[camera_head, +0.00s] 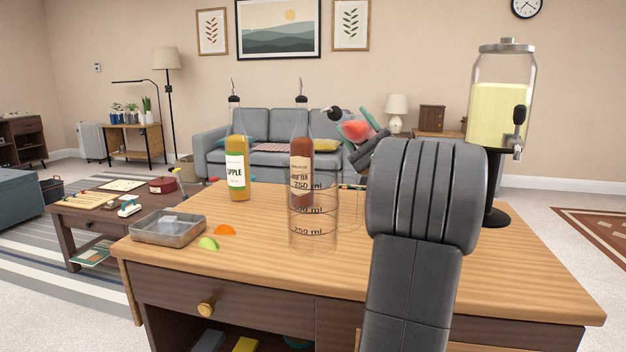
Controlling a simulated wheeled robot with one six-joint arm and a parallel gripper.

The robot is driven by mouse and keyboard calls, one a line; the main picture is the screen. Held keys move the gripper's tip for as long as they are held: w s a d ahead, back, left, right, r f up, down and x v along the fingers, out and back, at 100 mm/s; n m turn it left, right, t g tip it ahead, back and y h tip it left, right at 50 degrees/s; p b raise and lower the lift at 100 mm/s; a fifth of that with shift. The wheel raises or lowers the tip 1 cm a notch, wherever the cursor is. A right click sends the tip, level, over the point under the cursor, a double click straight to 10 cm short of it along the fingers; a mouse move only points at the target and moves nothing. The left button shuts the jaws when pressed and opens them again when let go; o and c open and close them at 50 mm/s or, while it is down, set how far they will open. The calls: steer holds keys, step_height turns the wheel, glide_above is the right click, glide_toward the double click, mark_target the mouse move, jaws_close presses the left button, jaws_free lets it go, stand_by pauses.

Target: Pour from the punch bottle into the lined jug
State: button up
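The lined jug (313,240) is clear, upright on the wooden counter, with black marks for 250, 500 and 750 ml. I see no liquid in it. A bottle with red contents (355,130), probably the punch bottle, is tilted in the air above and right of the jug. Its black-collared spout points left; its label is hidden. My gripper (365,134) is around this bottle, with teal finger parts on either side, and appears shut on it. My arm hides part of the gripper and the bottle's lower end. No stream is visible.
A brown-red bottle (301,158) stands behind the jug, partly seen through it. A yellow apple bottle (238,168) stands left. A metal tray (168,228), green wedge (208,244) and orange wedge (224,230) lie front left. A drink dispenser (500,100) stands right.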

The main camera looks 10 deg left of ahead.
steer(key=shift+w+n+g+y+b, duration=0.15)
steer(key=shift+n+g+y+b, duration=0.3)
steer(key=shift+n, duration=0.35)
steer(key=shift+s+r+n+g+y, duration=0.3)
steer(key=shift+r+n+g+y, duration=0.25)
steer(key=shift+n, duration=0.35)
steer(key=shift+s+a+r+n+g+y+b, duration=0.15)
steer(key=shift+n+g+y+b, duration=0.15)
steer(key=shift+n+g, duration=0.25)
steer(key=shift+s+r+n+g+y+b, duration=0.15)
steer(key=shift+n+g+y+b, duration=0.15)
steer(key=shift+n+g, duration=0.2)
steer(key=shift+n+g+y, duration=0.6)
steer(key=shift+n+g, duration=0.35)
steer(key=shift+n, duration=0.3)
stand_by(4.0)
